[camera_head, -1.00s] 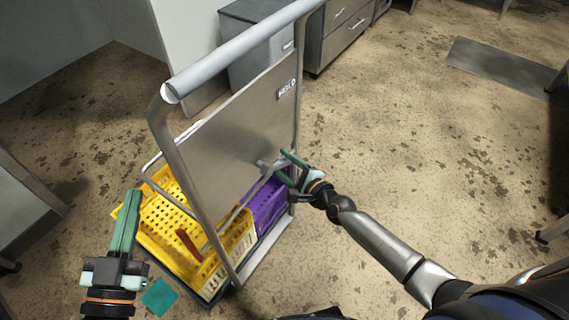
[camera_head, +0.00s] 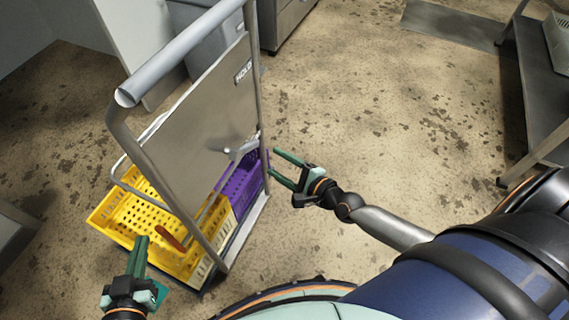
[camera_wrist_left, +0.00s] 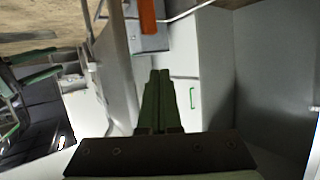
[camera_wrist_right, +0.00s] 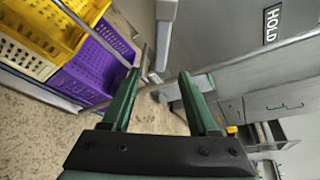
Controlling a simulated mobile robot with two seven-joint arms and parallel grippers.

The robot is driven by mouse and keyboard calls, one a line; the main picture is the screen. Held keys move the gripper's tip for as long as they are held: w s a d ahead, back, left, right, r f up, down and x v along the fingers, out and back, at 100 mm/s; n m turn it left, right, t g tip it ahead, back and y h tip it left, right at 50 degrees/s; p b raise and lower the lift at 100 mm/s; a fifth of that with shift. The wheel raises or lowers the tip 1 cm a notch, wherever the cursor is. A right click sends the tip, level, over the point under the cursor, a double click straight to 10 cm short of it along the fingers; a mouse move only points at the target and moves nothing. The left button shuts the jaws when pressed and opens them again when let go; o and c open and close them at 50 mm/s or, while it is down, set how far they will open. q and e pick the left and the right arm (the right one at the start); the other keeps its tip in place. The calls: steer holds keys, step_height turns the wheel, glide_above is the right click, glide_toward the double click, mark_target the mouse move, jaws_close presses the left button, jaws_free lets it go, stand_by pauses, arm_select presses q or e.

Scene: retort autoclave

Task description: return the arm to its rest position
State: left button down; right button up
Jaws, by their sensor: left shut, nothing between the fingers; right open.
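My right gripper (camera_head: 290,171) is open and empty in the head view, just right of the trolley's steel panel. In the right wrist view its fingers (camera_wrist_right: 155,95) are spread with nothing between them. My left gripper (camera_head: 140,250) is shut and empty at the lower left, in front of the yellow crate. The left wrist view shows its fingers (camera_wrist_left: 158,85) together. Both grippers look apart from the trolley, though the left one overlaps the crate in the picture.
A trolley with a grey push bar (camera_head: 180,52) and a panel (camera_head: 205,125) marked HOLD stands at left. It carries a yellow crate (camera_head: 140,219) and a purple crate (camera_head: 240,182). A reddish-brown handle (camera_head: 172,237) shows by the crates. Open floor (camera_head: 380,120) lies right; a steel bench (camera_head: 545,95) stands far right.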

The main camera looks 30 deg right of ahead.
arm_select(q)
steer(key=shift+s+f+g, duration=0.25)
steer(key=shift+f+g, duration=0.05)
steer(key=shift+f, duration=0.35)
arm_select(e)
steer(key=shift+v, duration=0.9)
steer(key=s+a+r+n+g, duration=0.1)
steer(key=s+a+r+n, duration=0.2)
steer(key=n, duration=0.6)
steer(key=s+a+n, duration=0.3)
steer(key=a+n, duration=0.1)
steer(key=n, duration=0.4)
arm_select(q)
steer(key=s+a+r+n+g+y+p, duration=0.1)
steer(key=s+r+p, duration=0.5)
steer(key=p, duration=1.5)
steer(key=a+g, duration=0.1)
steer(key=g, duration=0.1)
steer(key=shift+s+r+n+g+y, duration=0.3)
steer(key=shift+s+r, duration=0.1)
arm_select(e)
steer(key=s+d+r+n+g+h, duration=0.2)
steer(key=s+d+r+n+g, duration=0.1)
steer(key=s+r+n, duration=0.3)
step_height(320, 180, up, 3)
steer(key=s+g, duration=0.1)
steer(key=s, duration=0.1)
steer(key=shift+s+d+f+h, duration=0.15)
steer(key=shift+s+d+h, duration=0.1)
steer(key=shift+s+h, duration=0.15)
